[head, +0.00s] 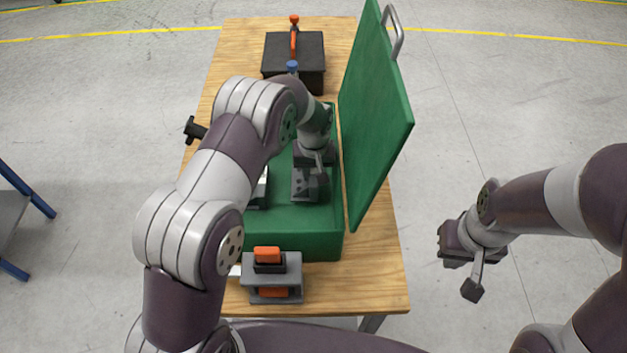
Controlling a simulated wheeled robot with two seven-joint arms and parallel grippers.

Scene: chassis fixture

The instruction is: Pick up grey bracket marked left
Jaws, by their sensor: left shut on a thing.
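My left gripper (312,162) reaches down into the open green case (290,246) on the wooden table. It is shut on a grey piece, seemingly the grey bracket (305,185), whose dark holes show just below the wrist. The fingers hide part of it, and no left marking is readable. I cannot tell whether the piece touches the case floor. My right gripper (455,255) hangs clear of the table at the right, with nothing visible in it; its finger gap is not clear.
The case's green lid (376,120) stands upright along its right side. A grey fixture with orange parts (272,278) sits at the table's front. A black box with an orange handle (294,58) stands at the back. My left arm hides much of the table's left side.

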